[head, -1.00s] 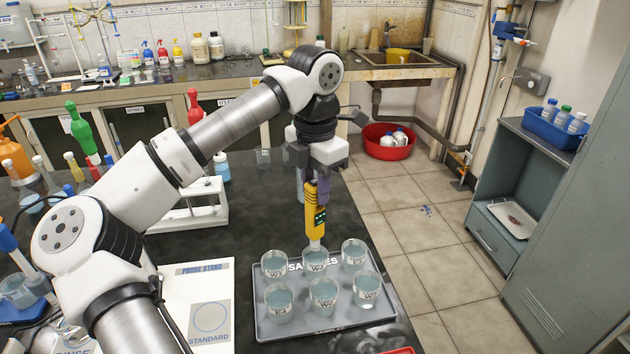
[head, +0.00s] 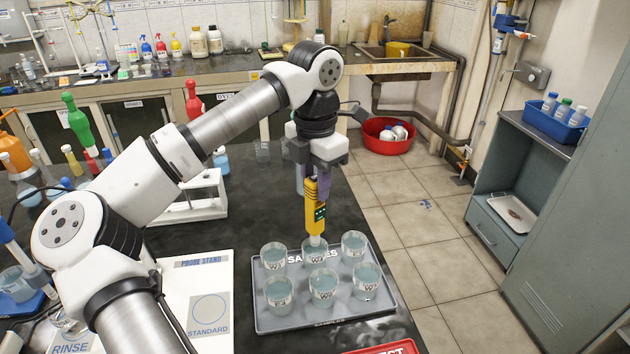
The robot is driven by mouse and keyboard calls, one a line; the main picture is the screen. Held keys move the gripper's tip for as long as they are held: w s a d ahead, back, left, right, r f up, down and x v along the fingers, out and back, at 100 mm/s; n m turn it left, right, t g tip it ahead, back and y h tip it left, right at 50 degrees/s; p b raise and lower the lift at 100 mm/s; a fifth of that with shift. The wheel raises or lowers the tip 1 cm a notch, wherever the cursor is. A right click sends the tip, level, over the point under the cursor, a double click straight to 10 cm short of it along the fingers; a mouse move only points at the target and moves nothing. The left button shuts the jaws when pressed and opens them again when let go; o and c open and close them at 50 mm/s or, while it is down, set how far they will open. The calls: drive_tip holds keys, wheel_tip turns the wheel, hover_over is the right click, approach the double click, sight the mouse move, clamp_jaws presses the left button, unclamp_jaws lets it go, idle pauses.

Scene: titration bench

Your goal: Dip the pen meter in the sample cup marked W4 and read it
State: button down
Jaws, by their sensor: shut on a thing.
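My gripper (head: 322,172) is shut on the yellow pen meter (head: 316,208), which hangs upright with its tip down. The pale tip is at the mouth of the back-middle sample cup (head: 316,254). I cannot tell how deep the tip is in the liquid. Several clear cups with W labels stand in two rows on the grey samples tray (head: 286,324). The labels are too small to read for sure, so I cannot tell which is W4. Small dark marks show on the meter, but no reading is legible.
A white probe stand board (head: 214,270) with marked standard and rinse places lies left of the tray. A white rack (head: 205,200) stands behind it. A red tray (head: 385,349) lies at the front edge. Open floor is on the right.

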sight(315, 203)
drive_tip(key=shift+f, duration=0.1)
drive_tip(key=shift+f+b, duration=2.15)
drive_tip(key=shift+f, duration=0.5)
drive_tip(key=shift+r, duration=0.15)
idle(1.9)
drive_tip(key=shift+r+p, duration=1.95)
drive_tip(key=shift+r, duration=1.05)
drive_tip(key=shift+r+p, duration=1.25)
drive_tip(key=shift+r, duration=0.55)
